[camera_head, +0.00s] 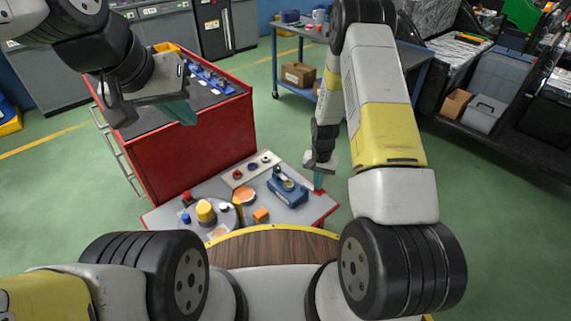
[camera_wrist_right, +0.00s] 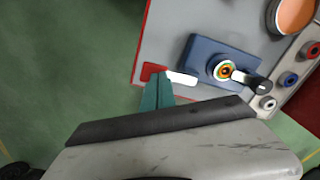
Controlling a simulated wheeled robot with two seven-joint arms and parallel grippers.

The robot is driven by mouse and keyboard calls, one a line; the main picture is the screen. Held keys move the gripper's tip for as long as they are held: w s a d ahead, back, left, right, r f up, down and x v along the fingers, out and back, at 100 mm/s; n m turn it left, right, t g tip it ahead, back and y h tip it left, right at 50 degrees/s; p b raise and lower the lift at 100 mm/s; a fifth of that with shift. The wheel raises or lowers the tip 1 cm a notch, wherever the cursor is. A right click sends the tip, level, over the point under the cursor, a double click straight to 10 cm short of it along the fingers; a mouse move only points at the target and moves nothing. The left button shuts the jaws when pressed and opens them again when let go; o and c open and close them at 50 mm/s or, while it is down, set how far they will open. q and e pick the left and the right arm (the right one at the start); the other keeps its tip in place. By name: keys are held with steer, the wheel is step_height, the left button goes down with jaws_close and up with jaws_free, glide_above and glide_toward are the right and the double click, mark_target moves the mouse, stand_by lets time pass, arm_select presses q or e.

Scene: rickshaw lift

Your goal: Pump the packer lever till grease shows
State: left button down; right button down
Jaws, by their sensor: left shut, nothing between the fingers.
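The blue packer (camera_head: 288,187) sits on the right part of the grey work top. In the right wrist view, the packer (camera_wrist_right: 206,54) shows a round, ringed fitting and a short black-and-white lever (camera_wrist_right: 256,84) on its side. My right gripper (camera_head: 319,182) points down at the right edge of the work top, apart from the packer. Its teal fingers (camera_wrist_right: 158,92) look shut together, with nothing visible between them. A white bar (camera_wrist_right: 182,78) lies beside the fingertips. My left gripper (camera_head: 181,110) is shut and empty, held in front of the red cabinet.
The work top (camera_head: 298,214) also holds an orange bowl (camera_head: 244,195), an orange block (camera_head: 261,215), a yellow knob (camera_head: 206,211) and a strip of coloured buttons (camera_head: 251,169). A red cabinet (camera_head: 190,150) stands behind on the left.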

step_height(320, 180, up, 8)
steer(key=shift+f, duration=0.15)
stand_by(0.5)
stand_by(0.7)
steer(key=s+a+r+n+t+y, duration=0.1)
steer(key=s+r+t, duration=0.15)
steer(key=r, duration=0.95)
steer(key=s+r+n+t, duration=0.1)
steer(key=s+r, duration=0.2)
steer(key=r, duration=1)
steer(key=s+r+n+t, duration=0.1)
steer(key=s+r, duration=0.5)
steer(key=s, duration=0.3)
steer(key=s+a+r+n+t+y, duration=0.1)
steer(key=s+r+n, duration=0.1)
steer(key=s+r, duration=0.5)
steer(key=shift+s+t, duration=0.35)
steer(key=shift+s, duration=1.1)
steer(key=shift+a, duration=0.1)
